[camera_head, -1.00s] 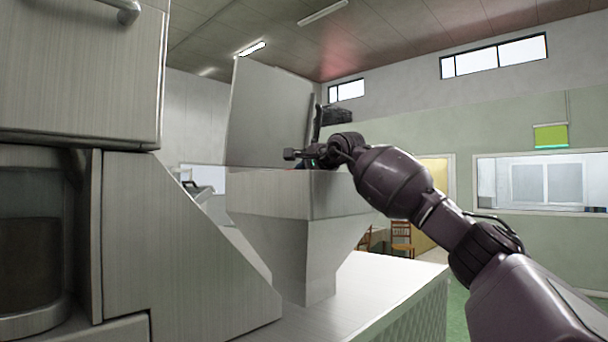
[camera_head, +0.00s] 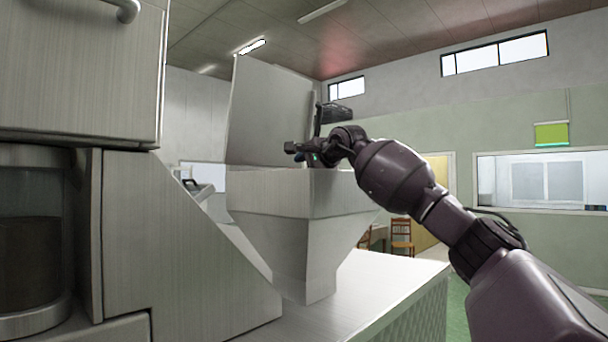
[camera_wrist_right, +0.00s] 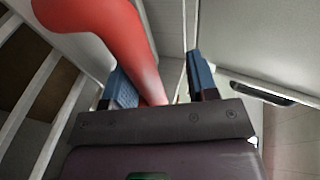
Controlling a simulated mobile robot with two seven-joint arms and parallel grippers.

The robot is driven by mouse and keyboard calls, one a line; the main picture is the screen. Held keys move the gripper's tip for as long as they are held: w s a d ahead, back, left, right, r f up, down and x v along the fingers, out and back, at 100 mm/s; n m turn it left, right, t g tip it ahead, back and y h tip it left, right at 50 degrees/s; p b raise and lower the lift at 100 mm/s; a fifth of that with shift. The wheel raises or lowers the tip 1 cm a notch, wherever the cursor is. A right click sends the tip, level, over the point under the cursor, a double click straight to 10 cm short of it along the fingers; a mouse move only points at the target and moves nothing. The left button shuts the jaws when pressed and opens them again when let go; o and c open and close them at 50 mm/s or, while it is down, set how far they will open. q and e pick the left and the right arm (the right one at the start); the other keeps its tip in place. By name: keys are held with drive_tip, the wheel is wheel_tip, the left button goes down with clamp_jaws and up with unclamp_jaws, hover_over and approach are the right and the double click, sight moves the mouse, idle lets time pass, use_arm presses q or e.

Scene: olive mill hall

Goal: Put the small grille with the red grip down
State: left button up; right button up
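The red grip (camera_wrist_right: 120,45) is large in the right wrist view, curving from the upper left down between my right gripper's blue fingers. It lies against or just in front of the left finger, with a gap to the right finger. My right gripper (camera_wrist_right: 165,80) looks open. Pale bars (camera_wrist_right: 48,75) at the left of that view may belong to the grille; I cannot tell for sure. In the head view the right gripper (camera_head: 296,150) is at the rim of the metal hopper (camera_head: 300,195), below its raised lid (camera_head: 268,110). The grille is hidden there. My left gripper is not in view.
A metal machine housing (camera_head: 180,240) with a glass-fronted vessel (camera_head: 30,235) fills the left of the head view. The hopper stands above a pale worktop (camera_head: 365,285), which is bare at the right. Chairs (camera_head: 401,235) stand far behind.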

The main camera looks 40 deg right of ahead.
drive_tip(key=b+v, duration=0.2)
drive_tip(key=v, duration=0.8)
drive_tip(key=shift+s, duration=0.3)
drive_tip(key=shift+s+r+b, duration=0.2)
drive_tip(key=shift+s+b, duration=0.1)
drive_tip(key=shift+s, duration=0.25)
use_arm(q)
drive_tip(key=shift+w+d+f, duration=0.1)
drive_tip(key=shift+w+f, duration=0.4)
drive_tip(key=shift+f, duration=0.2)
